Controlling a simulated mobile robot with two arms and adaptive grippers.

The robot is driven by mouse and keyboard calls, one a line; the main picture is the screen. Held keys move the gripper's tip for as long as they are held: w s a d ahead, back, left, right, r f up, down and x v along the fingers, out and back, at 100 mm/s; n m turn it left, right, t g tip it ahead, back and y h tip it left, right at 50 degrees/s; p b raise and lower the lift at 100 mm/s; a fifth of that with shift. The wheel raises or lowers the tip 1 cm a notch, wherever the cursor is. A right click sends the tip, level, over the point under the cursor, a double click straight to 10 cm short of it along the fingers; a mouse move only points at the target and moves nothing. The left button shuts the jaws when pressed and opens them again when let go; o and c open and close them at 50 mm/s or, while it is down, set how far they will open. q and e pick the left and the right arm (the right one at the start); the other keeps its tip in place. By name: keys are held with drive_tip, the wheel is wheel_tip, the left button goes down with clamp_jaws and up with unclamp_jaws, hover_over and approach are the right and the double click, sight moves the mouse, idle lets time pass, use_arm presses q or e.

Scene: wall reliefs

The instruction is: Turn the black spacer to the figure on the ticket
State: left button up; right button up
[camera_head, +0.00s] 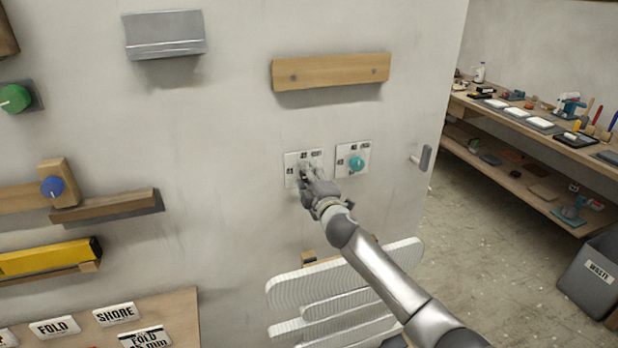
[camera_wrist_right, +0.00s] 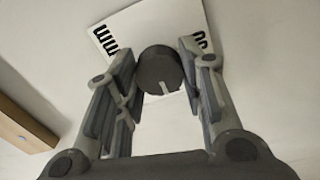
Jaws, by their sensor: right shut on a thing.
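The black spacer (camera_wrist_right: 158,66) is a round dark knob with a pale mark near its lower edge in the wrist view. It sits on a white plate (camera_wrist_right: 128,25) with black printed marks, partly hidden by the fingers. My right gripper (camera_head: 306,174) is at this plate on the wall; its fingers are shut on the spacer from both sides. In the head view the gripper covers most of the knob. My left gripper is out of view.
A teal knob (camera_head: 356,163) on a similar white plate is just right of the gripper. A wooden rail (camera_head: 331,72) is above, and pale ribbed panels (camera_head: 340,285) are below. A grey handle (camera_head: 425,158) is near the wall's right edge.

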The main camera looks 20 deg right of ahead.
drive_tip(key=shift+r, duration=0.45)
drive_tip(key=shift+c, duration=0.2)
drive_tip(key=o, duration=0.8)
drive_tip(key=shift+w, duration=0.15)
drive_tip(key=shift+o, duration=1.2)
drive_tip(key=shift+w+f, duration=0.1)
drive_tip(key=shift+f, duration=0.25)
drive_tip(key=s, duration=1.2)
drive_tip(key=shift+d, duration=0.25)
